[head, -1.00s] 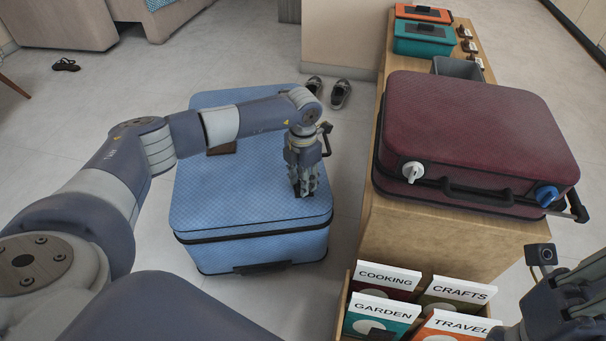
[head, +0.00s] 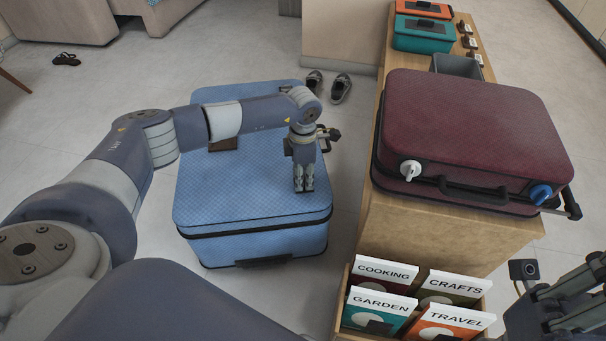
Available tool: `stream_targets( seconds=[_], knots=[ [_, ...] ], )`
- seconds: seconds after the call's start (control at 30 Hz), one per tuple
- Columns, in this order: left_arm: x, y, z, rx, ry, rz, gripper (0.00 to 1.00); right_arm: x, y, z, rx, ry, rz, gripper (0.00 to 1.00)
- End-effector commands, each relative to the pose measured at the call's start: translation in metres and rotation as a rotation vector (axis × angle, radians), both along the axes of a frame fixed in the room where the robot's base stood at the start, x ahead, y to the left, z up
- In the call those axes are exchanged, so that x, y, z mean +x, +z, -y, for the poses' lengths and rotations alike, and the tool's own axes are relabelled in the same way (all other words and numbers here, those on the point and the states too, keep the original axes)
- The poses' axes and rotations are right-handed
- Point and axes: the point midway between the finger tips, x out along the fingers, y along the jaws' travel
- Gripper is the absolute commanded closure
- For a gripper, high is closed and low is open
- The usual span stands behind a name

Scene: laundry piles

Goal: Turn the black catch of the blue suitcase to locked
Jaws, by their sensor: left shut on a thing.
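The blue suitcase (head: 250,190) lies flat on the floor, left of the wooden bench. A dark brown patch (head: 223,144) shows on its lid, partly behind my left arm. My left gripper (head: 304,188) points down at the lid near its right front corner. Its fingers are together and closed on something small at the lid. That is most likely the black catch, which the fingers hide, so I cannot see which way it is turned. My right gripper (head: 562,303) is at the lower right, cut off by the frame edge; its fingertips are not clear.
A maroon suitcase (head: 475,130) with a white catch (head: 410,170) and a blue catch (head: 541,194) lies on the bench (head: 430,235). Labelled folders (head: 380,305) stand in a box in front. Teal (head: 423,35) and orange cases are farther back. Shoes (head: 341,88) lie on the floor.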

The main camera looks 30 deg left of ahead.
Motion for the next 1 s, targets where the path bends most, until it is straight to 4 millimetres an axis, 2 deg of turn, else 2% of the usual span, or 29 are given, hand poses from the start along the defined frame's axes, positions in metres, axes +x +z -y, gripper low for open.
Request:
stream_targets(
  seconds=[0.33, 0.37, 0.43, 0.8, 0.87, 1.0],
  knots=[
    [-0.001, -0.001, 0.000, 0.001, -0.005, -0.002, 0.93, 0.002, -0.002, -0.001, -0.002, 0.000, -0.009, 1.00],
    [-0.001, -0.001, 0.000, 0.001, -0.005, -0.002, 0.64, 0.002, -0.002, -0.001, -0.002, 0.000, -0.009, 1.00],
    [-0.001, -0.001, 0.000, 0.001, -0.004, -0.002, 0.48, 0.002, -0.002, -0.001, -0.003, 0.000, -0.009, 1.00],
    [0.000, 0.002, 0.000, 0.000, -0.003, 0.000, 0.48, 0.001, 0.001, 0.000, -0.003, -0.001, 0.002, 1.00],
    [0.000, 0.006, 0.000, 0.000, -0.002, 0.001, 0.48, 0.001, 0.001, 0.000, -0.003, -0.001, 0.001, 1.00],
    [0.001, 0.028, 0.000, 0.000, -0.003, 0.005, 0.48, 0.001, 0.000, 0.000, -0.002, -0.001, 0.000, 1.00]
  ],
)
